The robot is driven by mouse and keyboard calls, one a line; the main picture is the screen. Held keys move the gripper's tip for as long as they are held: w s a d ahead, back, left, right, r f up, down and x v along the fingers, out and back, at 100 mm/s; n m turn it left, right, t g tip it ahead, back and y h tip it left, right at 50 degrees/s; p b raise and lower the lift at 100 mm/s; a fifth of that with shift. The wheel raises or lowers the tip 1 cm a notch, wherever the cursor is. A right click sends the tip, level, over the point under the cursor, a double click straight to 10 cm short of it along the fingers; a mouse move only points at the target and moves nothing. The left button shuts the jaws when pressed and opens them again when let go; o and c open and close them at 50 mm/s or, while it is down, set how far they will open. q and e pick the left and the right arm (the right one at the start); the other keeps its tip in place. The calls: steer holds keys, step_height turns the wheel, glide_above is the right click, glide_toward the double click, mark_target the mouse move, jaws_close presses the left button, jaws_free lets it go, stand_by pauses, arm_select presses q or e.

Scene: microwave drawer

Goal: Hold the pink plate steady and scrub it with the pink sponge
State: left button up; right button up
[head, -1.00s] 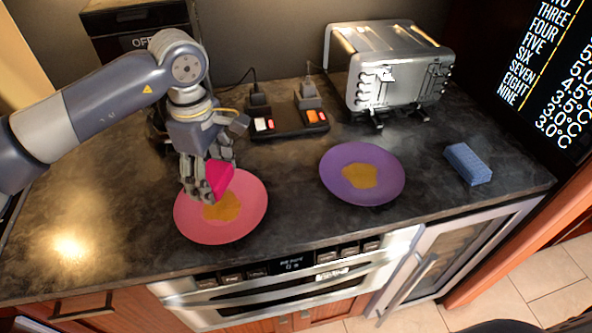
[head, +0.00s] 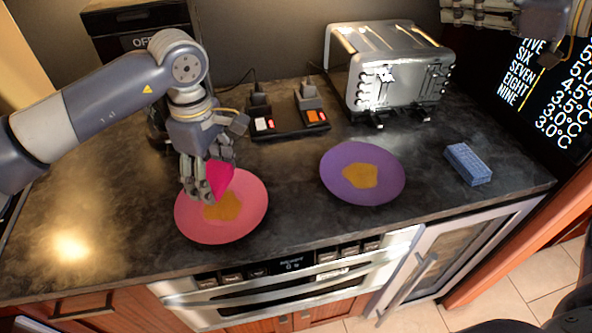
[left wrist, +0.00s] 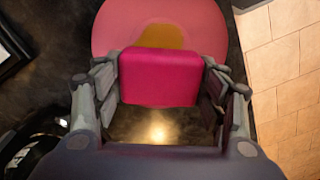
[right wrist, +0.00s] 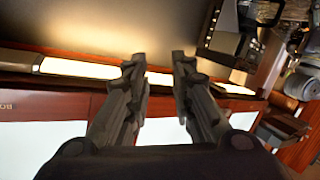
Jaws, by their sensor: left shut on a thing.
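The pink plate (head: 250,220) lies on the dark counter with an orange-brown stain (head: 222,207) in its middle. My left gripper (head: 207,182) is shut on the pink sponge (head: 221,178) over the plate's upper left part. In the left wrist view the sponge (left wrist: 158,78) sits between both fingers, with the plate (left wrist: 110,28) and part of the stain beyond it. I cannot tell whether the sponge touches the plate. My right gripper (right wrist: 158,65) is open and empty in the right wrist view, away from the plate. Part of it shows at the head view's upper right.
A purple plate (head: 390,185) with a similar stain lies to the right. A blue sponge (head: 468,164) lies near the counter's right end. A silver toaster (head: 390,75) and a power strip (head: 285,122) stand behind. The counter left of the pink plate is clear.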

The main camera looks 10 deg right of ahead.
steer(key=w+a+f+n+g+y, duration=0.1)
steer(key=w+a+f+n+g, duration=0.15)
steer(key=a+f+n, duration=0.4)
steer(key=n+g+h, duration=0.2)
steer(key=n+g, duration=0.7)
steer(key=n, duration=0.7)
glide_toward(261, 205)
steer(key=shift+m, duration=0.25)
steer(key=x, duration=0.8)
steer(key=shift+a+f, duration=0.2)
jaws_close()
steer(key=shift+o, duration=1.2)
jaws_free()
jaws_close()
